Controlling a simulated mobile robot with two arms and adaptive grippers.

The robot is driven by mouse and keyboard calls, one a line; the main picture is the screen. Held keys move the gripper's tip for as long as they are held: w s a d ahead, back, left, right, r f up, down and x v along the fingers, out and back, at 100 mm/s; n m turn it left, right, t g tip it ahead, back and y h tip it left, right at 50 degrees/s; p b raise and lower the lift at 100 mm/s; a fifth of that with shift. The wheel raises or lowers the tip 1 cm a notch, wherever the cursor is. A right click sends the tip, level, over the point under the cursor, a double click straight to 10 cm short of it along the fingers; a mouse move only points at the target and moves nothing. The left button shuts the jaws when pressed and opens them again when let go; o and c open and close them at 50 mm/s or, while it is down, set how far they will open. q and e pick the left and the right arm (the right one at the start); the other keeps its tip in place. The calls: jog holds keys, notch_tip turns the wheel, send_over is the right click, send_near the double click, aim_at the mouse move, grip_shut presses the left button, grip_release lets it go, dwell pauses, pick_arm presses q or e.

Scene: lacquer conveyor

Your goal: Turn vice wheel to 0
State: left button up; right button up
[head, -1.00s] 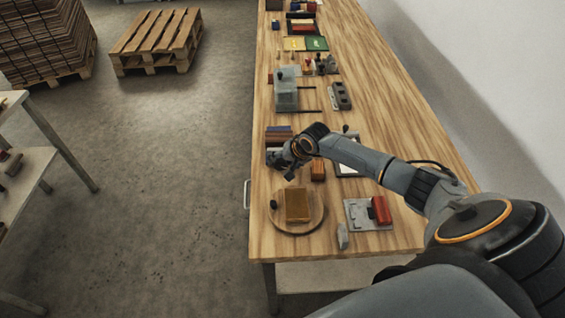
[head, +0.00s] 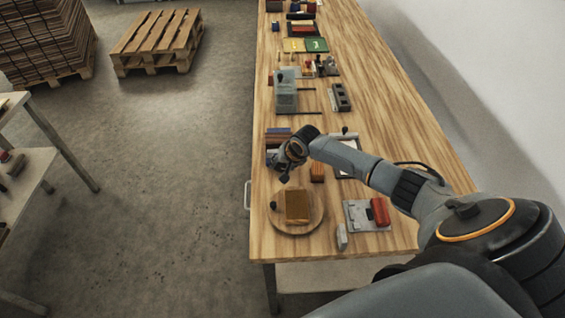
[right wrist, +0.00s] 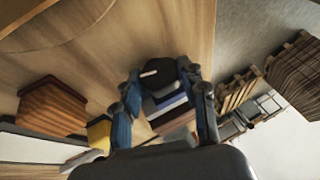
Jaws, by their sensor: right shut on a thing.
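A dark round piece with a white mark, apparently the vice wheel (right wrist: 158,72), sits between the fingertips of my right gripper (right wrist: 166,92) in the right wrist view. The gripper is shut on it. In the head view my right gripper (head: 286,172) is near the bench's left edge, just beyond the round wooden board, pointing down. The wheel's scale and the zero mark cannot be made out. The vice body cannot be told apart behind the gripper. My left gripper is not in view.
A round board (head: 319,217) with a brown block (head: 297,206) lies nearer me. A grey plate with a red piece (head: 380,211) is to its right. Blue and maroon bars (head: 279,135) lie beyond the gripper. The bench's right strip is clear.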

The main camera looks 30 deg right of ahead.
jog(key=shift+w+a+r+g+h+p, duration=0.1)
jog(key=shift+a+r+g+h+p, duration=0.15)
jog(key=shift+g+h+p, duration=0.35)
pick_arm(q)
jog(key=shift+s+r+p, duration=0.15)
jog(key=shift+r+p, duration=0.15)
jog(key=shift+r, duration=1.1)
pick_arm(e)
jog(key=shift+f+n+g+h, duration=0.25)
jog(key=shift+n+g+h, duration=0.15)
jog(key=shift+h, duration=0.4)
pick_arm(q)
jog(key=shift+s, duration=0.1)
pick_arm(e)
jog(key=shift+d, duration=0.1)
jog(key=o, duration=1.2)
jog(key=shift+c, duration=0.2)
jog(key=v, duration=1.2)
jog(key=shift+f, duration=0.1)
